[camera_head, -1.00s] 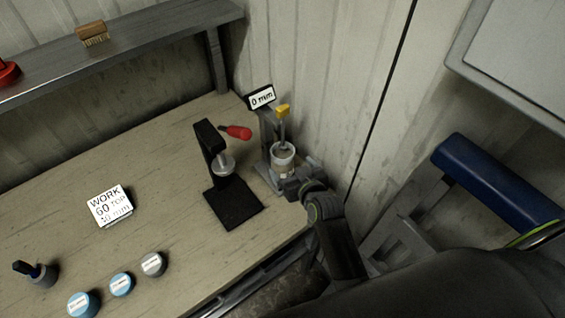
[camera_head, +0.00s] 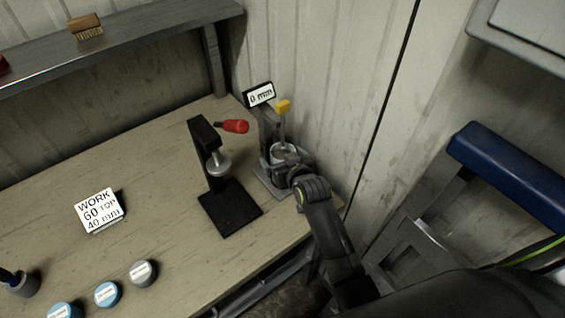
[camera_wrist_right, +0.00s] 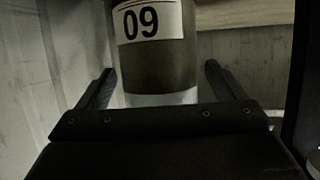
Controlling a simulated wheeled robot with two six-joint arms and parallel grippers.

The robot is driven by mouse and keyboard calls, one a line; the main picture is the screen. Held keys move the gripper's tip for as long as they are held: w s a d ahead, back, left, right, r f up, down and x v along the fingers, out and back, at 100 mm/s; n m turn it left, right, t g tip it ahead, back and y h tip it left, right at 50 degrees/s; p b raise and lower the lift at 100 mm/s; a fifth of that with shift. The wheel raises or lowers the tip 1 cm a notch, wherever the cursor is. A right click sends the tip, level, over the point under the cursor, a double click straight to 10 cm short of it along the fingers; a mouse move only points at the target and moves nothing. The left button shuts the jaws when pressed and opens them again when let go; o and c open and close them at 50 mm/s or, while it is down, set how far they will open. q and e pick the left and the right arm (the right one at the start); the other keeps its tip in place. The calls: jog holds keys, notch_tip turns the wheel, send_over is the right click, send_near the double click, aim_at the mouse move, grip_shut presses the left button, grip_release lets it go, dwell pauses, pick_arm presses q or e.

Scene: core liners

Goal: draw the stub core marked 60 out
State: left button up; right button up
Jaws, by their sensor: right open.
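The stub core (camera_wrist_right: 158,62) marked 60 stands between the fingers of my right gripper (camera_wrist_right: 160,74) in the right wrist view. Its label reads upside down there, its body is dark grey and its end toward the gripper is pale. The fingers are open, one on each side, with gaps visible. In the head view my right gripper (camera_head: 288,168) is at a grey stand (camera_head: 268,184) holding a pale cup (camera_head: 283,150), which it partly covers. The core cannot be made out there. My left gripper is out of view.
A display (camera_head: 261,95) reads 0 mm behind a yellow-topped lever (camera_head: 283,106). A card (camera_head: 98,210) reads WORK 60 TOP 40 mm. Several round pieces lie at the front left.

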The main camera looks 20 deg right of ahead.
jog(key=c, duration=0.9)
jog(key=shift+r, duration=0.1)
jog(key=shift+c, duration=0.4)
jog(key=shift+w, duration=0.1)
jog(key=shift+r+p, duration=0.35)
jog(key=shift+p, duration=0.2)
jog(key=shift+s+d+p, duration=0.2)
jog(key=shift+s+p, duration=0.1)
jog(key=shift+s, duration=0.15)
jog(key=s+d+p, duration=0.3)
jog(key=s, duration=0.9)
jog(key=shift+s+d+p, duration=0.2)
jog(key=shift+s+p, duration=0.1)
jog(key=shift+s, duration=0.05)
dwell(0.6)
